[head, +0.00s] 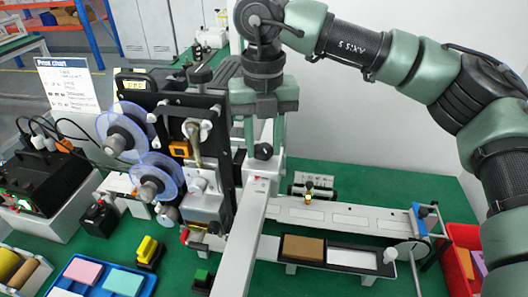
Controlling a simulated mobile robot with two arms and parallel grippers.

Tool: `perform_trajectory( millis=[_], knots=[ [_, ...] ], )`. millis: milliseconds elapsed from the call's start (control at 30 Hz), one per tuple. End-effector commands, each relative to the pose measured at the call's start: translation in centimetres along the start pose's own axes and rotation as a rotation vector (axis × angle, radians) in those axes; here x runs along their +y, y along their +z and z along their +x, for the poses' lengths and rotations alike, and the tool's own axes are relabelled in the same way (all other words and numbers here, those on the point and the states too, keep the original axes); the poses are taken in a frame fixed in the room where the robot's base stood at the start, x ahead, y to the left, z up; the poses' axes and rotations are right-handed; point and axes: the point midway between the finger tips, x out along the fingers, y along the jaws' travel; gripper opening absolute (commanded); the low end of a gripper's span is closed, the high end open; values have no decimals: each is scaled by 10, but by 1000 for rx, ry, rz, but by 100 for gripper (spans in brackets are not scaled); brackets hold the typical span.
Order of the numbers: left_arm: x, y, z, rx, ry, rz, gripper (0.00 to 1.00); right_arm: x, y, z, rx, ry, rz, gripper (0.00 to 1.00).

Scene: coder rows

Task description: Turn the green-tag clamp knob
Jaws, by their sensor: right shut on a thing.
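My right gripper (264,148) reaches down from above, in the middle of the head view. Its two green fingers are shut on a clamp knob (263,152) at the top of a pale post, behind a long pale bar (250,220). The fingers stand on either side of the knob. I cannot make out a green tag on this knob; the gripper and bar hide part of it. My left gripper is not in view.
A coder machine with two clear blue reels (123,131) stands close left of the gripper. A blue tray (105,262) and a red bin (463,237) flank the green bench (375,185).

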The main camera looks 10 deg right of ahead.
Motion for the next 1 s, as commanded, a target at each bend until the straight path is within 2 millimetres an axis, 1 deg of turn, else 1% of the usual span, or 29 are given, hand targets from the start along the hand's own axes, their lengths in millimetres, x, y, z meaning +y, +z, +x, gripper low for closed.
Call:
perform_trajectory(
  millis=[33,100,400,967,1000],
  knots=[
    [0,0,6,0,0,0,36,0,1,2,-3,1,33,0],
    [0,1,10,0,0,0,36,0,1,2,-4,2,78,0],
    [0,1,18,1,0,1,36,0,1,0,-3,2,202,0],
    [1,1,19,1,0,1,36,0,1,-1,-3,2,232,0],
    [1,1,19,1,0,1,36,0,1,-1,-3,2,232,40]
  ],
)
